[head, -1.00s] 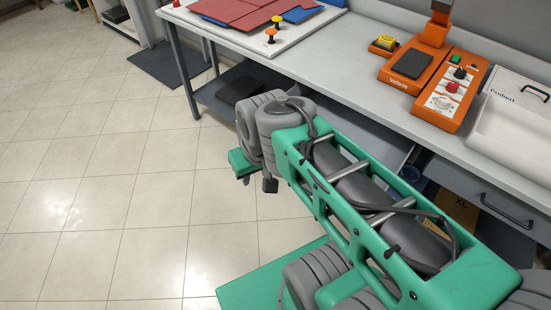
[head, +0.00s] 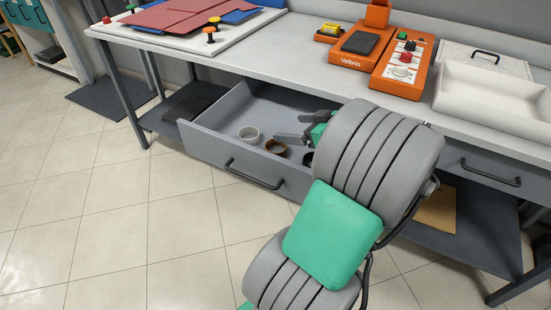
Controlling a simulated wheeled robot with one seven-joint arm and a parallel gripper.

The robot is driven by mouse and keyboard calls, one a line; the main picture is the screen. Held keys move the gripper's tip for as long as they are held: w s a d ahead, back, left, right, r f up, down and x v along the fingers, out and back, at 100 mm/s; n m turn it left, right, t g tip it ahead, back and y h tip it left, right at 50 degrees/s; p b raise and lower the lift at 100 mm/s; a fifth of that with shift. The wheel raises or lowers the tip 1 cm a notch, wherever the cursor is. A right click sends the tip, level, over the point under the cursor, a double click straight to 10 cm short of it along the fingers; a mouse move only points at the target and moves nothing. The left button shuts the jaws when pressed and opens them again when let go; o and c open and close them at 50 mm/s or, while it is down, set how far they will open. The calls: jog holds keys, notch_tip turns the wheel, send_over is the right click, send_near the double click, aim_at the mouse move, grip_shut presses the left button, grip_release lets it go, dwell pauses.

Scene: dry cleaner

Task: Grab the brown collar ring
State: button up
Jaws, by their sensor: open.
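The brown collar ring (head: 276,146) lies in the open grey drawer (head: 215,152) under the counter, between a white ring (head: 249,134) on its left and a dark ring (head: 308,158) on its right. My gripper (head: 293,128) is over the drawer, just behind and to the right of the brown ring as seen in the head view. Its jaws are open and nothing shows between them. My arm's thick grey links hide the drawer's right part and some of the dark ring.
The counter (head: 285,50) holds an orange Velbrin device (head: 360,63), an orange control box (head: 402,72), a white tray (head: 490,90) and a board with red and blue sheets (head: 170,15). A closed drawer (head: 490,167) is at right. Tiled floor at left is clear.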

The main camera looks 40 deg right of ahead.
jog(key=b, duration=0.2)
send_near(268, 145)
jog(key=x, duration=0.6)
jog(key=shift+w+f, duration=0.2)
jog(key=shift+f, duration=0.1)
jog(key=c, duration=1.4)
jog(key=shift+r, duration=0.1)
